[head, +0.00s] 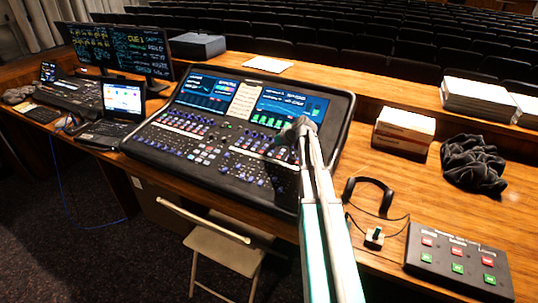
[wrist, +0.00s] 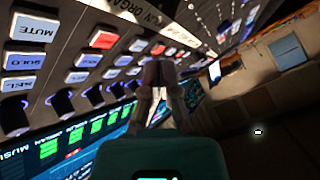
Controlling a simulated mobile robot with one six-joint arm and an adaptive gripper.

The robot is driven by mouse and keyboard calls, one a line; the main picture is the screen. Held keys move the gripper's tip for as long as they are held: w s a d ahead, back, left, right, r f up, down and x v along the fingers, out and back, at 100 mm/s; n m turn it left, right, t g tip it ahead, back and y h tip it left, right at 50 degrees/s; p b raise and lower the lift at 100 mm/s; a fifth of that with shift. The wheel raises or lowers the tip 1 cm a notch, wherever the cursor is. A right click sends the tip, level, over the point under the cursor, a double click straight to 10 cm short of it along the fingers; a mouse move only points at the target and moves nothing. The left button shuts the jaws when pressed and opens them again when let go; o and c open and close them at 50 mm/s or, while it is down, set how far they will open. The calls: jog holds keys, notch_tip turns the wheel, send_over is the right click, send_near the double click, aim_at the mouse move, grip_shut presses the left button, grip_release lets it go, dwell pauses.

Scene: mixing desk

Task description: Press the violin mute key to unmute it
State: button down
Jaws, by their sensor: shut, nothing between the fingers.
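The mixing desk (head: 215,150) has two lit screens and rows of knobs and small keys. My gripper (head: 300,128) is over its right part, in front of the right screen. In the wrist view my gripper (wrist: 162,72) is shut and empty, with its tips close to the key panel. I cannot tell whether they touch it. A pale key marked MUTE (wrist: 31,29) is at the upper left, above SOLO and SEL keys. A red lit key (wrist: 103,39) is nearer the tips. A label partly reads "ORGAN"; I cannot make out a violin label, so the violin mute key is not identifiable.
A control box (head: 457,262) with red and green buttons lies at the front right, near headphones (head: 370,193). White boxes (head: 403,128) and dark cloth (head: 472,164) lie right of the desk. A laptop (head: 122,105) and monitors (head: 135,50) stand left; a folding chair (head: 225,247) is in front.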

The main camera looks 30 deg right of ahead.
aim_at(269, 158)
jog(key=shift+s+a+r+p, duration=0.1)
jog(key=shift+r+p, duration=1)
jog(key=shift+r, duration=0.1)
jog(key=shift+s+a+r+p, duration=0.1)
jog(key=shift+r+p, duration=0.95)
jog(key=shift+r, duration=0.1)
jog(key=shift+a+f, duration=0.1)
jog(key=shift+a, duration=0.1)
jog(key=s+a+f+g, duration=0.1)
jog(key=s+a, duration=0.2)
jog(key=a, duration=0.2)
jog(key=s+a+f+g+h, duration=0.1)
jog(key=s+a, duration=0.3)
jog(key=s+a+f+g, duration=0.1)
jog(key=s+a+g, duration=0.1)
jog(key=s+a, duration=0.2)
jog(key=shift+a+f+h, duration=0.3)
jog(key=shift+a+f, duration=0.05)
jog(key=shift+a, duration=0.5)
jog(key=s+a+f+g+h, duration=0.1)
jog(key=s+a+h, duration=0.1)
jog(key=s+a, duration=0.2)
jog(key=s+a+g+h, duration=0.2)
jog(key=s+a, duration=0.2)
jog(key=s, duration=0.6)
jog(key=shift+f, duration=0.35)
